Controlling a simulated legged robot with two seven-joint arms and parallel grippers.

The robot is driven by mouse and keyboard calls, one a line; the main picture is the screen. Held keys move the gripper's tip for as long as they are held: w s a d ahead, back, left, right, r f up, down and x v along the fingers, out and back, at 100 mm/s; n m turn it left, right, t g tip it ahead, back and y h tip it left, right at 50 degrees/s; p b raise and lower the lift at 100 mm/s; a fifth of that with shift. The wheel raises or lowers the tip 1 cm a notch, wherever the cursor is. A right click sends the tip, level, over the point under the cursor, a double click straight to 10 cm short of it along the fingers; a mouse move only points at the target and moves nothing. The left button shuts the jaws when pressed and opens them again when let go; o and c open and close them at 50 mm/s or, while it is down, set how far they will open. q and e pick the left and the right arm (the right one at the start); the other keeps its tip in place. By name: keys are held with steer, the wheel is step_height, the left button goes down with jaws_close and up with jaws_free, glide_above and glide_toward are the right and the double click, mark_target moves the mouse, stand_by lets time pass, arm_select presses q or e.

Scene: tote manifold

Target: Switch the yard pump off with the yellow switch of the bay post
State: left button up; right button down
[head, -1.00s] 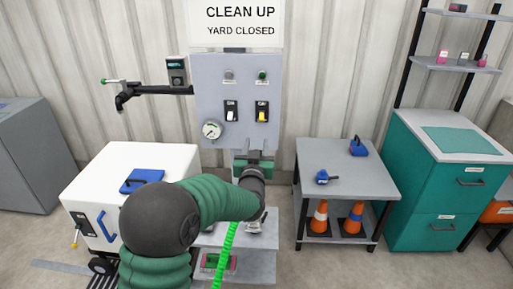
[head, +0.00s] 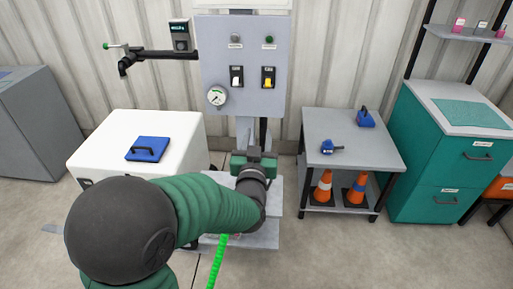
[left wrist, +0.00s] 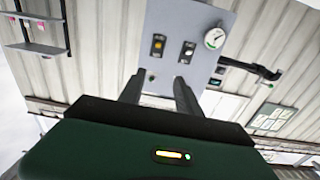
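The yellow switch (head: 268,78) sits on the right of the grey bay post panel (head: 222,60), beside a white switch (head: 237,77). A green lamp (head: 269,40) is above the yellow switch. In the left wrist view the panel appears inverted, with the yellow switch (left wrist: 157,45) between and beyond the fingertips. My left gripper (head: 253,152) is below the panel in the head view, apart from the switch. In the left wrist view its two fingers (left wrist: 160,82) are spread with nothing between them. My right gripper is not in view.
A round gauge (head: 217,96) is at the panel's lower left. A black pipe arm (head: 160,55) extends left from the panel. A white box (head: 105,135) stands at left; a grey table (head: 375,150) and teal cabinet (head: 440,170) stand at right.

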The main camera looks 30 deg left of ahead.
arm_select(q)
steer(key=v, duration=0.4)
steer(key=shift+s+f, duration=0.1)
steer(key=shift+s, duration=0.15)
steer(key=shift+w+d, duration=0.1)
steer(key=d+f+m+g+h+p, duration=0.3)
steer(key=d+f+g+h+p, duration=0.1)
steer(key=d+f+h, duration=0.3)
steer(key=s+d+f+m+g+h+p, duration=0.1)
steer(key=s+d+f+g+p, duration=0.1)
steer(key=s, duration=0.6)
steer(key=s+d+f+m+g+h+p, duration=0.1)
steer(key=s+d+f+g+p, duration=0.1)
steer(key=s+f+g, duration=0.4)
steer(key=shift+s+d+m+g+p, duration=0.35)
steer(key=shift+s+d+g, duration=0.35)
steer(key=shift+s+d, duration=0.2)
steer(key=shift+f, duration=0.1)
